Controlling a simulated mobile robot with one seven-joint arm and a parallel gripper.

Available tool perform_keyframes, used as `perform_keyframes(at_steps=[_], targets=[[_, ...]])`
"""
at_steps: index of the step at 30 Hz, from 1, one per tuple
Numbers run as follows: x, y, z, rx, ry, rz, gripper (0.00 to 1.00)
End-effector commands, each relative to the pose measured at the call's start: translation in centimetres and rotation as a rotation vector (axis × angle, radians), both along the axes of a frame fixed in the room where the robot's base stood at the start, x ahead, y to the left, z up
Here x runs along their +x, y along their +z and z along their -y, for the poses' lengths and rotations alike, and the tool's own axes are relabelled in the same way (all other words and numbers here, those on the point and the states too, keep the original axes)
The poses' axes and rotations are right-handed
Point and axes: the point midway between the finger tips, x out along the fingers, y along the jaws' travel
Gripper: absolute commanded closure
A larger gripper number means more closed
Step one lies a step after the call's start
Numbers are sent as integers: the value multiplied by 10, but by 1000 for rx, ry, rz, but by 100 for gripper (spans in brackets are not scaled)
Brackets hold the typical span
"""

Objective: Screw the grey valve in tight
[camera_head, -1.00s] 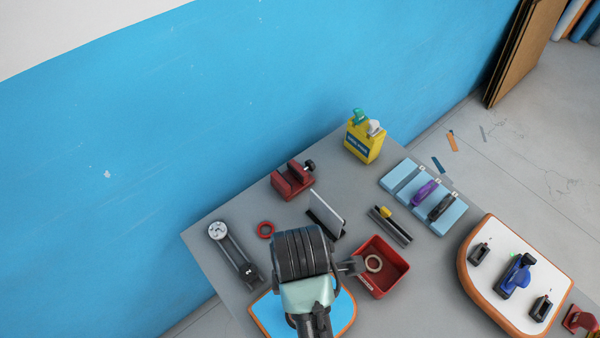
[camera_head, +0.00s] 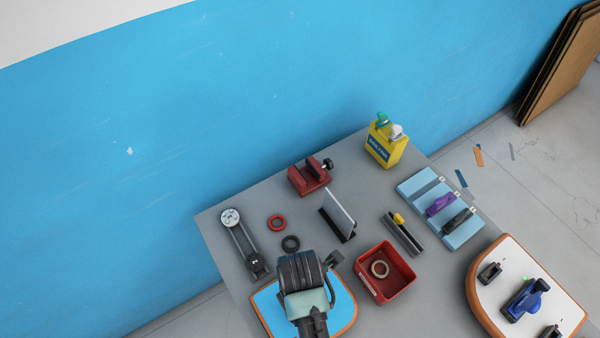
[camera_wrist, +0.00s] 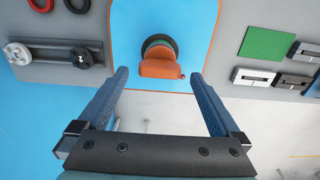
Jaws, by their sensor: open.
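In the wrist view, a valve with an orange handle (camera_wrist: 160,67) and a dark round collar (camera_wrist: 159,44) stands on the blue board with orange edging (camera_wrist: 190,18). My gripper (camera_wrist: 158,75) is open, its two blue fingers apart with the orange handle showing between and beyond the tips. I cannot tell whether it touches. I see no clearly grey valve on this board. In the head view my arm hides the middle of the blue board (camera_head: 342,306). A white board (camera_head: 493,309) at the right holds dark valves (camera_head: 489,272) and a blue one (camera_head: 524,299).
A red bin (camera_head: 362,283) with a tan ring (camera_head: 380,269) stands right of my arm. A red vise (camera_head: 309,178) and yellow jug (camera_head: 384,152) stand behind.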

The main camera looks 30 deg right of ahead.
Motion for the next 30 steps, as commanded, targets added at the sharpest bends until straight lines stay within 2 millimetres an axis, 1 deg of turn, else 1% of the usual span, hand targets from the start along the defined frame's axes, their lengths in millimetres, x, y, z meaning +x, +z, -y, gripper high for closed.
perform_keyframes(at_steps=[1,3,9,19,23,24,26,27,29,30], targets=[[-1,-8,0,1,0,-4,0],[-1,-16,0,1,0,-3,0],[0,-31,0,0,0,0,0],[0,-34,0,0,0,1,0],[0,-34,0,0,0,1,23],[0,-34,0,0,0,1,31],[0,-34,0,0,0,1,41],[0,-34,0,0,0,1,49],[0,-34,0,0,0,1,59],[0,-34,0,0,0,1,67]])
